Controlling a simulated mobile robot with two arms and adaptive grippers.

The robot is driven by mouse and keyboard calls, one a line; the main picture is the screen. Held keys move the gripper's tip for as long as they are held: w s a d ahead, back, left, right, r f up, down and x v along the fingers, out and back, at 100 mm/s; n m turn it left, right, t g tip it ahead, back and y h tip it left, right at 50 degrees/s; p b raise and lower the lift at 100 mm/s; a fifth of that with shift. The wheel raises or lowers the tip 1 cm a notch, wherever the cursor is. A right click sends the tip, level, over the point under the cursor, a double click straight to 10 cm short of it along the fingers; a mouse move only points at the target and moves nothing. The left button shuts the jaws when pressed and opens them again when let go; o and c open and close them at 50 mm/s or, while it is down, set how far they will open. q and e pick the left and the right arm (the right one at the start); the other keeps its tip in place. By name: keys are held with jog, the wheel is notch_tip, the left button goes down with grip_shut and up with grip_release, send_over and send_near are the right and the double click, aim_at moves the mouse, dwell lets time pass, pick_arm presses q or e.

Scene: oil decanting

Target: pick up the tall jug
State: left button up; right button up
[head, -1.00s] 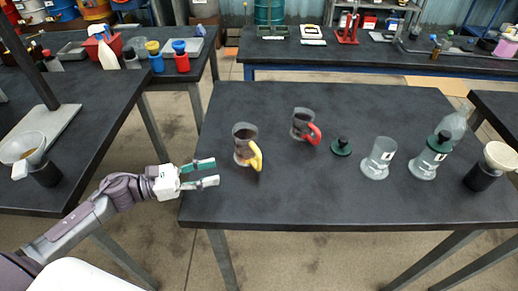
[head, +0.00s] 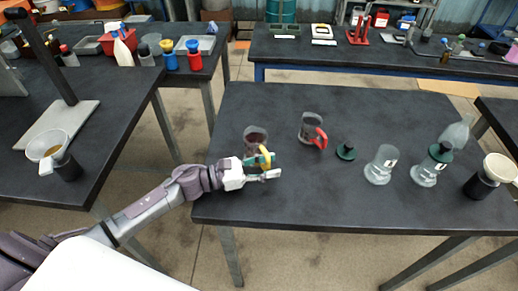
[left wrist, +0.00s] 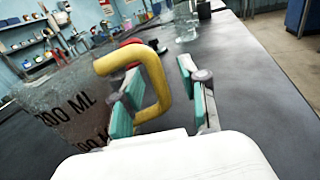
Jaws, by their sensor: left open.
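A clear jug with a yellow handle (head: 255,137) stands upright on the dark middle table, with dark liquid inside. A similar jug with a red handle (head: 311,126) stands to its right; I cannot tell for certain which is the taller. My left gripper (head: 271,167) is open at the yellow handle. In the left wrist view the yellow handle (left wrist: 153,80) lies between its two green-padded fingers, with a visible gap to the right finger. The jug's wall with "ML" lettering (left wrist: 72,115) is at left, partly hidden by the left finger. My right gripper is not in view.
The table's front area is clear. A left table (head: 110,135) holds a stand and funnel.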

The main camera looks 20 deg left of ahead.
aim_at(266, 157)
pick_arm(q)
grip_shut()
dwell(0.7)
jog(key=shift+r, duration=0.1)
jog(key=shift+r+b, duration=0.45)
jog(key=shift+r, duration=1.45)
jog(key=s+d+r+p, duration=0.1)
jog(key=d+r+p, duration=0.1)
jog(key=d+r, duration=0.5)
jog(key=shift+d+p, duration=0.4)
jog(key=shift+d, duration=1.8)
jog(key=shift+d, duration=0.1)
